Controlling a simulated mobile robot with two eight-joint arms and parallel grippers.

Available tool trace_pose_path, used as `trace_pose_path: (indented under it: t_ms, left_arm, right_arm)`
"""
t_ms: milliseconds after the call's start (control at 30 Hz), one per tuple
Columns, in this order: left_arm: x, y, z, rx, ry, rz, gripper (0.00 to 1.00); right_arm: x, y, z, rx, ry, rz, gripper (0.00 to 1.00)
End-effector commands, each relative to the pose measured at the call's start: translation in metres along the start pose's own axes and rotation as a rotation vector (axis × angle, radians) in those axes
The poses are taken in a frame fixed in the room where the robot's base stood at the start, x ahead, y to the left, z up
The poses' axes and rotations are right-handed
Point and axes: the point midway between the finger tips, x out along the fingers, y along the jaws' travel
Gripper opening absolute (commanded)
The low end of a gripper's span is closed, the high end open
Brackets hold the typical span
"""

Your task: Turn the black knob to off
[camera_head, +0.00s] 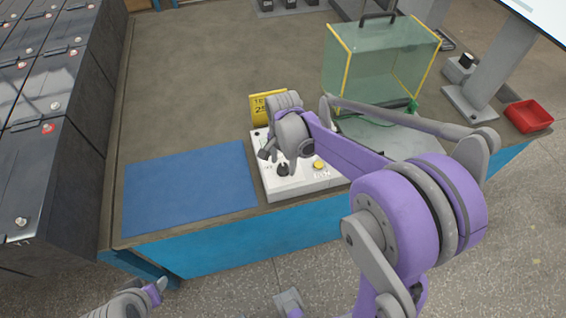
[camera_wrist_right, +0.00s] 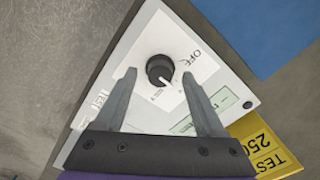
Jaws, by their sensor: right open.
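The black knob (camera_head: 283,169) stands on the face of a white panel box (camera_head: 276,189) at the table's front edge. In the right wrist view the knob (camera_wrist_right: 160,70) has a white pointer mark aimed down and slightly right in the picture. The printed word OFF is above and right of it, away from the pointer. My right gripper (camera_head: 278,158) is over the box. Its fingers (camera_wrist_right: 158,73) are open, one on each side of the knob, with gaps showing. My left gripper (camera_head: 152,291) is low at the bottom left, clear of the table; its jaws are unclear.
A yellow sign (camera_head: 262,107) stands behind the box, and a yellow button (camera_head: 319,165) is on it. A blue mat (camera_head: 190,187) lies left. A clear case (camera_head: 375,65) stands behind right, a red tray (camera_head: 529,116) far right. Black battery cabinets (camera_head: 50,170) line the left.

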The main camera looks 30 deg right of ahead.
Motion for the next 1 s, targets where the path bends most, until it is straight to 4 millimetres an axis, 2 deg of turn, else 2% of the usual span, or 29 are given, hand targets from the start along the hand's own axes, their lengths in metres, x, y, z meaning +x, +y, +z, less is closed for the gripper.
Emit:
trace_pose_path:
  t_ms: [300, 700, 1000]
  left_arm:
    - [0.0001, 0.0000, 0.0001, 0.000, 0.000, 0.000, 0.50]
    - [0.0001, 0.0000, 0.0001, 0.000, 0.000, 0.000, 0.50]
    - [0.0004, 0.0000, 0.0003, 0.000, 0.000, 0.000, 0.50]
  right_arm:
    - [0.0029, -0.0001, 0.0000, 0.000, 0.000, 0.000, 0.72]
    - [0.0026, 0.0000, 0.0000, 0.000, 0.000, 0.000, 0.00]
    - [0.0026, -0.0001, 0.0000, -0.016, 0.000, 0.000, 0.00]
